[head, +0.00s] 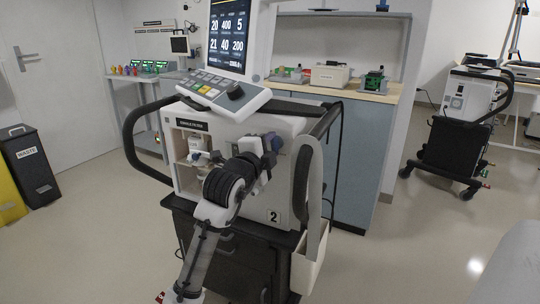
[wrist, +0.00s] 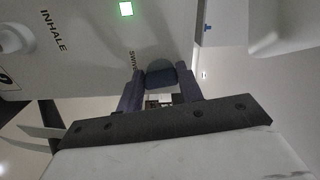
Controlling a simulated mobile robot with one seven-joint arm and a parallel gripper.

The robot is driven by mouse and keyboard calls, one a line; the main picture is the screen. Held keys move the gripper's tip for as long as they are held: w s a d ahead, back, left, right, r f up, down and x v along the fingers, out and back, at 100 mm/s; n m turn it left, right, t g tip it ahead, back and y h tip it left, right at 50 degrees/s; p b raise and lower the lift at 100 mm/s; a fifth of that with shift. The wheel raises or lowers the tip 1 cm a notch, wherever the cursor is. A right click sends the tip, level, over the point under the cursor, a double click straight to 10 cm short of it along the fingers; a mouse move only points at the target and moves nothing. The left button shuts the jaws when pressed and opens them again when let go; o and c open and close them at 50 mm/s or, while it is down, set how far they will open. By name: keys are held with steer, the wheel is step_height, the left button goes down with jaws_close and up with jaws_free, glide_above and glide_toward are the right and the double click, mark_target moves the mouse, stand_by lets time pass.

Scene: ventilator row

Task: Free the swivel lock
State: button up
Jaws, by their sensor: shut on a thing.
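The ventilator (head: 255,128), marked 2, stands on its cart in front of me in the head view. My gripper (wrist: 160,86) is at the right part of its front face. In the head view my arm covers much of this spot, and a blue part (head: 273,142) shows by the gripper. The lock's turn angle cannot be told.
The screen (head: 228,33) rises above the ventilator. A pale bin (head: 309,262) hangs at its right side.

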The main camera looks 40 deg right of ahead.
steer(key=shift+m+b, duration=0.4)
steer(key=shift+m, duration=0.5)
steer(key=o, duration=1)
steer(key=v, duration=1.3)
steer(key=shift+s+a+b, duration=0.25)
steer(key=shift+a+b, duration=0.1)
